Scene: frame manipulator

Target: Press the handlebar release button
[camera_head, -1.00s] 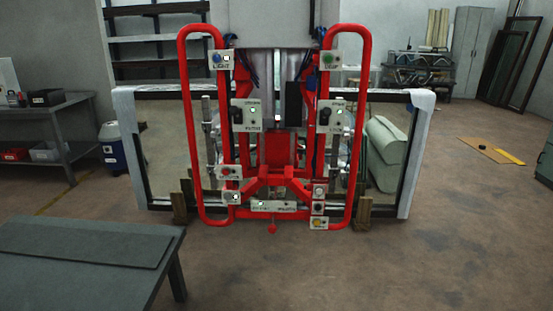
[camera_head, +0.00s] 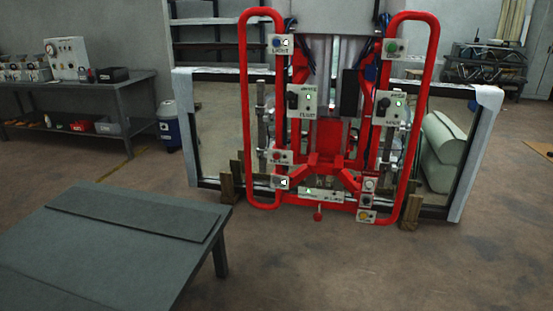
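The red frame manipulator (camera_head: 323,170) stands ahead of me, right of the picture's middle, with a tall looped handlebar on each side. The left handlebar (camera_head: 243,110) and the right handlebar (camera_head: 430,110) carry small white panels with buttons and knobs. On the left are a blue button (camera_head: 277,42), a black knob (camera_head: 293,101) and a red button (camera_head: 277,157). On the right are a green button (camera_head: 391,46), a black knob (camera_head: 384,103) and a yellow button (camera_head: 365,216). The labels are too small to read surely. Neither of my grippers is in view.
A large framed pane (camera_head: 215,130) rests behind the manipulator on wooden blocks (camera_head: 410,213). A grey table (camera_head: 120,240) fills the near left. A workbench (camera_head: 140,90) with boxes and a blue bin (camera_head: 168,125) stand farther left. The floor at the front right is clear.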

